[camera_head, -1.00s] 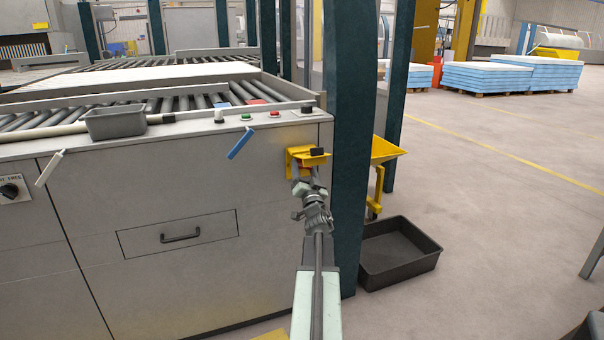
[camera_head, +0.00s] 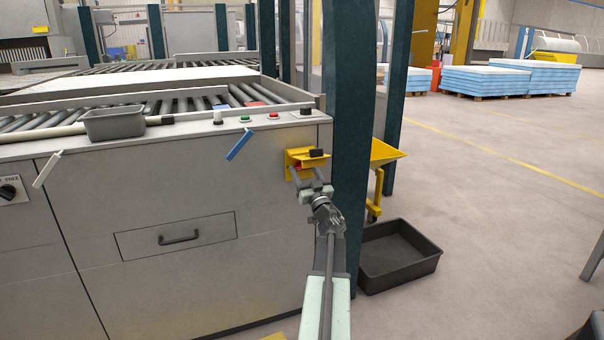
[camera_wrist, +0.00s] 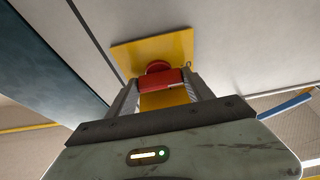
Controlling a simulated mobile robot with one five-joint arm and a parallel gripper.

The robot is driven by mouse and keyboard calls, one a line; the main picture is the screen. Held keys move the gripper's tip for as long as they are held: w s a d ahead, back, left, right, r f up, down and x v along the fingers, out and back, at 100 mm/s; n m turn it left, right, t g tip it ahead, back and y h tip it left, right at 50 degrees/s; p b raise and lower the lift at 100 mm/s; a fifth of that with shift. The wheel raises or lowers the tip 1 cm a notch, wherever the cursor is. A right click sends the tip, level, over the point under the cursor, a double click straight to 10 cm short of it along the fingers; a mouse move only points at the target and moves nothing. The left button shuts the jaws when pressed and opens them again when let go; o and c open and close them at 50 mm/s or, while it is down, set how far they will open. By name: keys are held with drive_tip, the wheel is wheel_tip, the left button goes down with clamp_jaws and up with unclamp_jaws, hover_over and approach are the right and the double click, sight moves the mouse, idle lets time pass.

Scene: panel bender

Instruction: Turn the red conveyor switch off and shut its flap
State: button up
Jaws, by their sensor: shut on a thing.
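The red switch (camera_wrist: 158,71) sits on its yellow backplate (camera_wrist: 180,48) in the wrist view. In the head view, the switch (camera_head: 297,167) shows as a small red patch on the machine's front, near its right corner. The yellow flap (camera_head: 302,160) juts out above the switch, standing open, with a black block (camera_head: 317,153) at its outer end. My gripper (camera_wrist: 160,82) is shut on the red switch, one finger on each side of its handle. In the head view, my gripper (camera_head: 303,176) reaches up to the switch from below.
A dark green post (camera_head: 349,130) stands close on the right. A black bin (camera_head: 398,255) lies on the floor beyond it. A blue lever (camera_head: 242,142) and a white lever (camera_head: 47,170) stick out from the machine. A grey tray (camera_head: 115,123) sits on top.

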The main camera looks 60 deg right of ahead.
drive_tip(key=o, duration=1.4)
drive_tip(key=shift+w+a, duration=0.1)
drive_tip(key=shift+c, duration=0.2)
drive_tip(key=b+v, duration=0.3)
drive_tip(key=v, duration=0.4)
drive_tip(key=shift+s+a+f, duration=0.15)
drive_tip(key=shift+s+a, duration=0.05)
drive_tip(key=shift+s, duration=0.15)
